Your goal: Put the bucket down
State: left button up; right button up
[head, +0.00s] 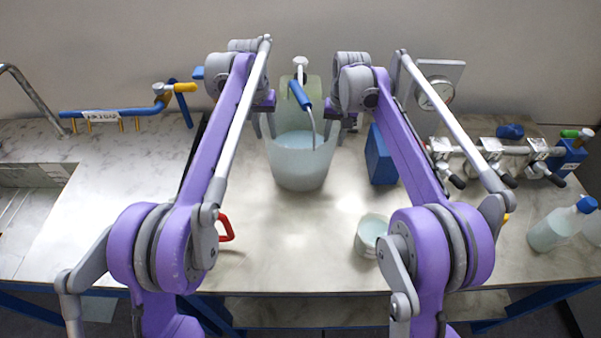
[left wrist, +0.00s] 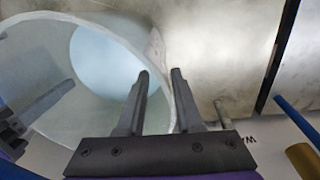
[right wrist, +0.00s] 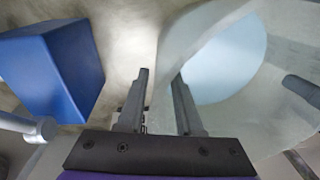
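A translucent bucket (head: 300,165) with a pale blue inside stands upright between my two arms at the back of the bench. Whether its base touches the bench is hard to tell. My left gripper (head: 267,103) is at the bucket's left rim; in the left wrist view its fingers (left wrist: 160,75) lie either side of the bucket wall (left wrist: 60,20). My right gripper (head: 347,108) is at the right rim; in the right wrist view its fingers (right wrist: 161,75) also straddle the wall (right wrist: 240,110).
A blue block (head: 380,155) stands just right of the bucket. A small beaker (head: 371,235) is nearer the front. A red handle (head: 226,229) is at front left. Pipework (head: 500,150) and a bottle (head: 553,228) are at right. The bench in front of the bucket is clear.

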pick_arm(q)
jog(key=r, duration=0.7)
jog(key=shift+s+a+r, duration=0.15)
jog(key=shift+s+a, duration=0.1)
pick_arm(e)
notch_tip(320, 180, up, 12)
jog(key=shift+s+d, duration=0.45)
jog(key=shift+f, duration=0.1)
